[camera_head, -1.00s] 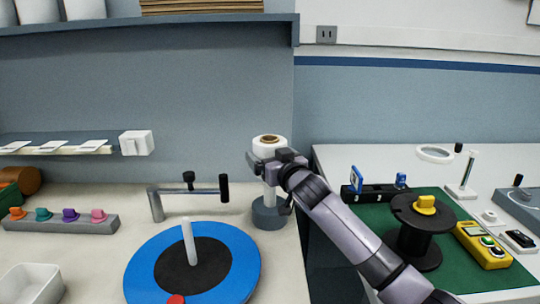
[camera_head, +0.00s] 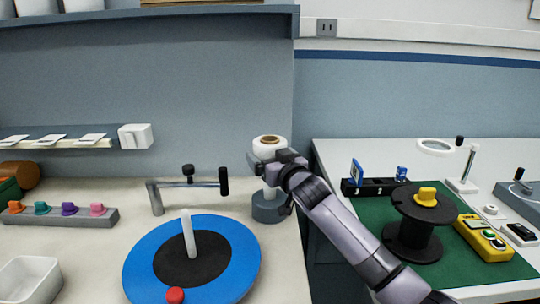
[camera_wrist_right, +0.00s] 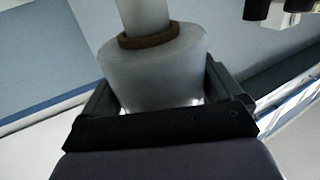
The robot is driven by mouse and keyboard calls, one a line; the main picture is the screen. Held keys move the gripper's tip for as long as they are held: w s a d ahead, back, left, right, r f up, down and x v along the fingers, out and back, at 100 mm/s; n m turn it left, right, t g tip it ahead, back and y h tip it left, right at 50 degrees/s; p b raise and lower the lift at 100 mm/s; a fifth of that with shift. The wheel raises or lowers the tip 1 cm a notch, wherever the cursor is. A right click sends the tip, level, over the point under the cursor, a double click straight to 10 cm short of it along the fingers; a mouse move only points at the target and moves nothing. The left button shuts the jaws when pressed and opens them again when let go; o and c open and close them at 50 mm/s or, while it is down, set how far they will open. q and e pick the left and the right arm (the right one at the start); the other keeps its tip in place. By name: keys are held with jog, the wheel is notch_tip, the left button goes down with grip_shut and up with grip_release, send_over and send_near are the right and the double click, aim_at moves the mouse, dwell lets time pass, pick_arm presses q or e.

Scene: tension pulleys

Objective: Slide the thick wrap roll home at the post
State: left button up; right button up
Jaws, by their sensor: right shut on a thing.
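The thick white wrap roll (camera_head: 269,147) with a brown core is upright in the head view, high above the round grey base (camera_head: 269,208). A pale post (camera_head: 269,188) rises from that base under the roll. My right gripper (camera_head: 276,163) is shut on the roll's side. In the right wrist view, the roll (camera_wrist_right: 155,75) sits between the jaws, and the pale post (camera_wrist_right: 142,15) meets the brown core ring at the roll's end, apparently running into it. The inside of the core is hidden. My left gripper is out of view.
A black-handled lever arm (camera_head: 190,184) stands just left of the base. A blue turntable (camera_head: 235,250) with a white peg is in front. On the right, a green mat (camera_head: 470,265) holds a black spool (camera_head: 412,235) and a yellow device (camera_head: 483,240). A gap separates the tables.

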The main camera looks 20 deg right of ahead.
jog(key=shift+f, duration=0.3)
dwell(0.7)
jog(key=shift+f, duration=0.25)
jog(key=shift+f+b, duration=0.55)
jog(key=shift+f, duration=0.3)
jog(key=shift+s+a+f, duration=0.1)
jog(key=shift+a+f, duration=0.05)
jog(key=shift+f, duration=0.45)
jog(key=shift+a+b, duration=0.1)
jog(key=shift+b, duration=0.2)
jog(key=shift+p, duration=0.3)
jog(key=shift+f, duration=0.15)
